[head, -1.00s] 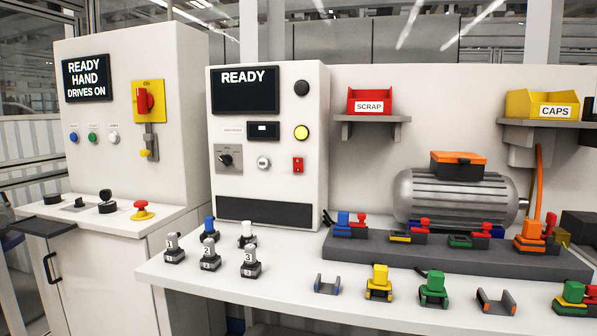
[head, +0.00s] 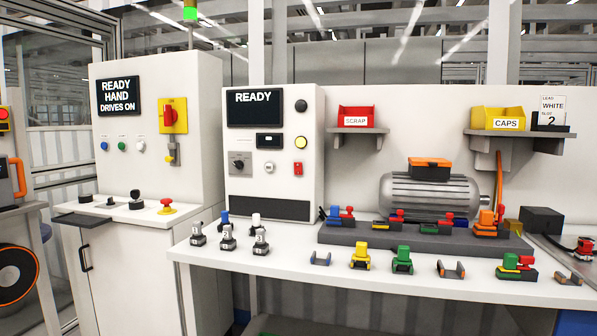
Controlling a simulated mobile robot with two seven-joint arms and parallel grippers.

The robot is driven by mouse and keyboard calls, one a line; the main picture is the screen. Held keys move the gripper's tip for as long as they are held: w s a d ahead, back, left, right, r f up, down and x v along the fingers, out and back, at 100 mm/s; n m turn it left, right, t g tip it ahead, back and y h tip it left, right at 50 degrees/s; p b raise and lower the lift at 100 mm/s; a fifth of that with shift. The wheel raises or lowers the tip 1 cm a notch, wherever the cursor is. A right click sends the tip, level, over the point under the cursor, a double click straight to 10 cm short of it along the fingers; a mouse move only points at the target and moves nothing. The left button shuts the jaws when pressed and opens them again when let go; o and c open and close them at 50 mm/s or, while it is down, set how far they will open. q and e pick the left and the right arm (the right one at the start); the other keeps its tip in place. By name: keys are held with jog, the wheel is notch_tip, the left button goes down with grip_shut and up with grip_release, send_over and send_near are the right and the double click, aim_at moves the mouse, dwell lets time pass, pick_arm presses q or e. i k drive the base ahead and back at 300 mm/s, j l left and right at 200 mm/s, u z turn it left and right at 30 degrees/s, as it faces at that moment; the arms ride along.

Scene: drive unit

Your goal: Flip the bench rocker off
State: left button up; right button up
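A small red rocker switch (head: 297,168) sits low on the right side of the front of the white bench cabinet (head: 309,120). It is too small to tell which way it is tipped. Above it are a lit yellow round button (head: 301,142) and a black round knob (head: 301,106). The cabinet's screen (head: 254,108) reads READY. Neither of my grippers is in view.
The white bench (head: 225,258) holds numbered grey pieces (head: 228,238), coloured clamps (head: 360,256) and a grey motor (head: 430,192) behind a dark rail (head: 345,234). A taller cabinet (head: 150,100) with a red rotary switch (head: 169,115) stands at left. The bench's front strip has free room.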

aim_at(297, 166)
jog(key=i+j+z, duration=0.15)
jog(key=i, duration=0.4)
jog(key=i+j+z, duration=0.15)
jog(key=i, duration=0.4)
jog(key=i+j+z, duration=0.15)
jog(key=i, duration=0.4)
